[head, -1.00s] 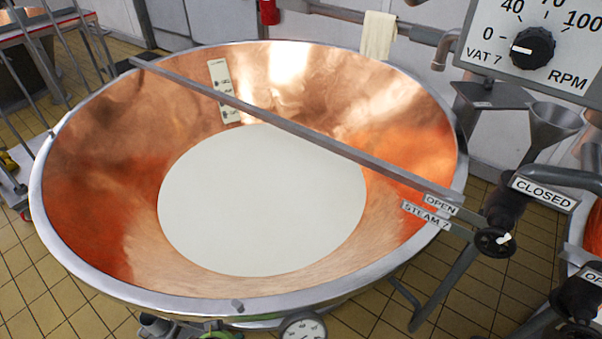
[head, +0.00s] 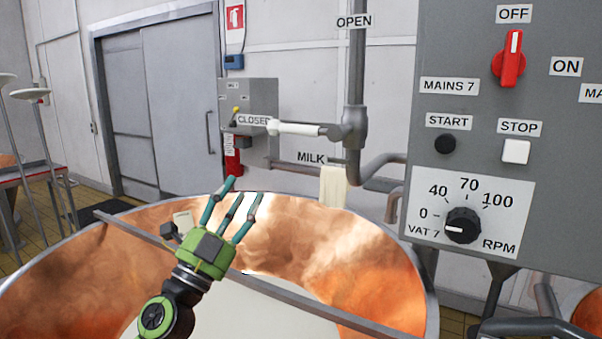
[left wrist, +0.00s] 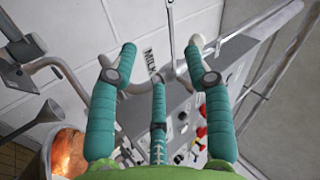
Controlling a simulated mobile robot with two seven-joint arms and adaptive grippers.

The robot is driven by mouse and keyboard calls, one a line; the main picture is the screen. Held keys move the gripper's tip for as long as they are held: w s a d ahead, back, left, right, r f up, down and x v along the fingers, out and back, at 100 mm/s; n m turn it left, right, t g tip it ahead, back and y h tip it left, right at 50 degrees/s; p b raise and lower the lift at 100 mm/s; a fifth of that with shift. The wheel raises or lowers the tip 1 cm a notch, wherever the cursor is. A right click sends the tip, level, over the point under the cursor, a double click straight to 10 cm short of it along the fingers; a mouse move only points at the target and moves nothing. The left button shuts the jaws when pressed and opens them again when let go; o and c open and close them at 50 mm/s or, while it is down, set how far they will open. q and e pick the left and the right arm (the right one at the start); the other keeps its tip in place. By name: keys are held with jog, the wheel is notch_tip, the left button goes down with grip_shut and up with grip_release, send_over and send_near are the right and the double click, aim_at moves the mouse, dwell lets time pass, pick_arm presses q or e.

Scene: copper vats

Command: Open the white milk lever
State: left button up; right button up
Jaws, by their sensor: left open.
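The white milk lever (head: 297,128) sticks out to the left from a grey valve on a vertical pipe, lying level beside the CLOSED label (head: 253,120). The OPEN label (head: 353,22) is higher up on the pipe, and the MILK label (head: 311,157) is below the lever. My left gripper (head: 233,200) is open and empty, with its teal fingers pointing up, below and left of the lever and over the copper vat. In the left wrist view its spread fingers (left wrist: 160,75) have nothing between them. My right gripper is not in view.
The copper vat (head: 370,270) with white liquid fills the lower area, with a grey bar across it. A grey control panel (head: 470,180) with a red switch and dial stands at right. A cloth (head: 333,188) hangs behind the vat.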

aim_at(296, 132)
pick_arm(q)
jog(key=d+r+m+g+h+p, duration=0.1)
jog(key=d+r+m+g+h, duration=0.1)
jog(key=d+r+m+g, duration=0.1)
jog(key=d+r+m+g+h+p, duration=0.1)
jog(key=d+r+m+g+h, duration=0.1)
jog(key=d+r+m+g, duration=0.1)
jog(key=d+r+m+g+h+p, duration=0.1)
jog(key=d+r+m+g+h, duration=0.1)
jog(key=d+r+m+h, duration=0.1)
jog(key=shift+w+d+r+m+g, duration=0.15)
jog(key=shift+d+r+m+g, duration=0.1)
jog(key=shift+r+m, duration=0.4)
jog(key=shift+w+d+r+m+g, duration=0.2)
jog(key=shift+r+m, duration=0.2)
jog(key=shift+m, duration=0.35)
jog(key=shift+w+d+r, duration=0.25)
jog(key=shift+w+d, duration=0.05)
jog(key=shift+d, duration=0.15)
jog(key=shift+t, duration=0.25)
grip_shut()
